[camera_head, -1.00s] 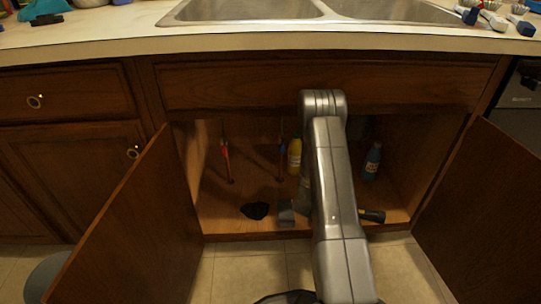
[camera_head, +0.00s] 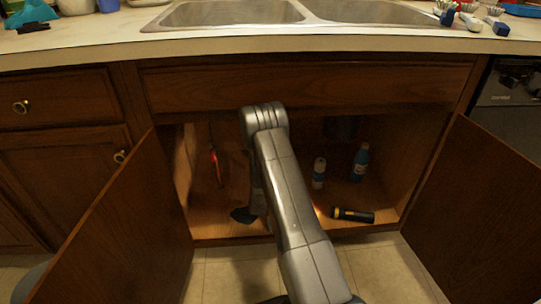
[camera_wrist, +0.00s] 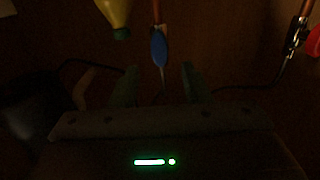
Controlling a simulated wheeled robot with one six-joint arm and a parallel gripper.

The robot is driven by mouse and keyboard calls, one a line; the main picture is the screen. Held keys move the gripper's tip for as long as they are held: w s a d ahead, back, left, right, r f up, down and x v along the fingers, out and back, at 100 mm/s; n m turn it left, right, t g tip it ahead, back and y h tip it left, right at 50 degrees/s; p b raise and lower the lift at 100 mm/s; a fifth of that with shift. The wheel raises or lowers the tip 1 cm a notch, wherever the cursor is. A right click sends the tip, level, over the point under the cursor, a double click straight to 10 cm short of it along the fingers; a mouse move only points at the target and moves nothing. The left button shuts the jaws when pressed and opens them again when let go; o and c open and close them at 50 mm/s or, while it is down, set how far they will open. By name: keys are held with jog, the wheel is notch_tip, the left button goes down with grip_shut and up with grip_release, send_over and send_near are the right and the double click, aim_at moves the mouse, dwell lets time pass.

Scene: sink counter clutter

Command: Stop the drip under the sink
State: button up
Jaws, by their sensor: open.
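In the wrist view, which shows the scene upside down, a blue valve handle (camera_wrist: 159,48) on a copper pipe is in line with the gap between the fingers of my gripper (camera_wrist: 159,70). The gripper is open, with a finger on each side of that line; I cannot tell whether the handle is between the tips or beyond them. A red valve handle (camera_wrist: 314,42) is at the right edge. It also shows at the left inside the cabinet in the head view (camera_head: 214,160). There my arm hides the blue handle and my gripper. No drip is visible.
A yellow bottle (camera_wrist: 115,14) is near the blue handle. A white-and-blue can (camera_head: 319,173), a blue bottle (camera_head: 361,162) and a lit flashlight (camera_head: 353,215) are at the cabinet's right. A dark object (camera_head: 242,214) is on its floor. Open doors (camera_head: 125,232) flank the opening.

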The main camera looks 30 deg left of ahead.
jog(key=x, duration=0.6)
jog(key=shift+w, duration=0.2)
grip_shut()
